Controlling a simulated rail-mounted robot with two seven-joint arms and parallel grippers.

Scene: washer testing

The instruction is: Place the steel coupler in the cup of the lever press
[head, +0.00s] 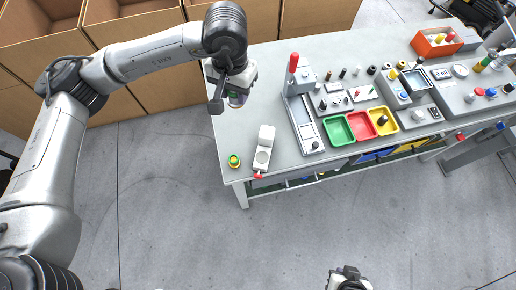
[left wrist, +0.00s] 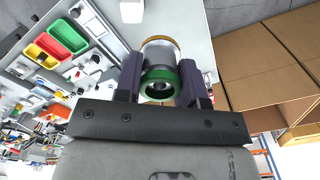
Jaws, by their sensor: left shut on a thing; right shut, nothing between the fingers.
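The steel coupler (left wrist: 160,58), a silver cylinder with a green ring on its near end and a brass-coloured rim at the far end, is clamped between the dark fingers of my left gripper (left wrist: 168,86). In the head view the coupler (head: 237,98) shows partly below my left gripper (head: 230,96), over the table's left end; its height above the table is unclear. A grey device with a red-tipped upright lever (head: 293,65), seemingly the lever press, stands to its right. Its cup cannot be made out. My right gripper (head: 349,272) is shut and empty at the bottom edge, away from the table.
A white device with a red knob (head: 264,148) and a yellow-green button (head: 234,160) are at the table's near-left corner. Green (head: 339,131), red (head: 362,125) and yellow (head: 384,120) trays lie right of the press. Cardboard boxes (head: 135,30) stand behind. Bare tabletop (head: 250,115) surrounds the left end.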

